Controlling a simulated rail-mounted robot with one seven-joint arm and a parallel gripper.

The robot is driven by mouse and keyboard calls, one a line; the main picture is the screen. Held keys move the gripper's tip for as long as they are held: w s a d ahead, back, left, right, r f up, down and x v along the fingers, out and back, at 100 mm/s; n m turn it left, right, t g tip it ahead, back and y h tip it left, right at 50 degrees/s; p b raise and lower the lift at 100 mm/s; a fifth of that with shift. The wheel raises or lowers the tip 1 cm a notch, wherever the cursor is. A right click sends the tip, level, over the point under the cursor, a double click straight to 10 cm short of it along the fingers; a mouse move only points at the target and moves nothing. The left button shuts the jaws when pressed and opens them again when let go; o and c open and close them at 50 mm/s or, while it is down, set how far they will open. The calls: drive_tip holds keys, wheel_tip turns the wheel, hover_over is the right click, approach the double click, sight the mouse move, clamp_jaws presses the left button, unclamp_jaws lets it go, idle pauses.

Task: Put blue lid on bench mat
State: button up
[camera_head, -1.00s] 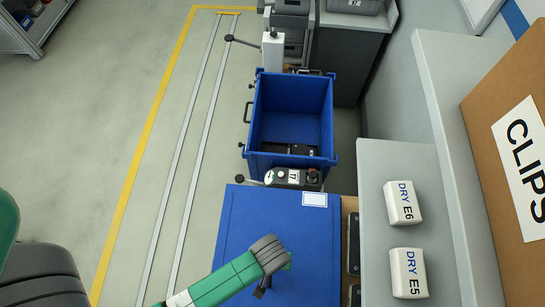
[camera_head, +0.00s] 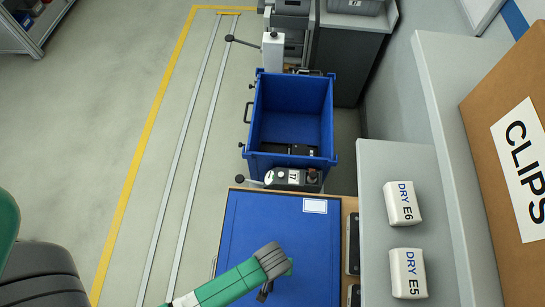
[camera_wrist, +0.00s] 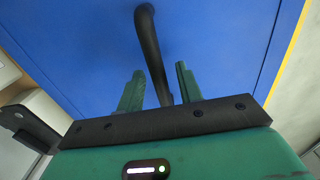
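The blue lid (camera_head: 280,230) is a large flat panel with a white label near its far edge. It lies over the wood-edged bench (camera_head: 349,205), with a thin wooden strip showing along its far and left edges. I cannot make out a separate mat; the lid covers that area. My gripper (camera_head: 265,292) is over the lid's near part. In the wrist view my gripper (camera_wrist: 160,72) has its two green fingers on either side of the lid's black handle (camera_wrist: 150,45). Blue shows between each finger and the handle, so it looks open.
An open blue crate (camera_head: 249,115) with dark items inside stands beyond the lid. A small lever device (camera_head: 290,177) sits between them. White packs E6 (camera_head: 402,203) and E5 (camera_head: 408,273) stand on a grey shelf at right, near a cardboard box (camera_head: 490,100).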

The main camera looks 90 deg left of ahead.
wheel_tip(320, 180, up, 12)
drive_tip(key=p, duration=0.1)
idle(0.4)
wheel_tip(320, 180, down, 12)
drive_tip(key=shift+r+b, duration=0.1)
drive_tip(key=shift+b, duration=0.45)
drive_tip(key=shift+r, duration=0.65)
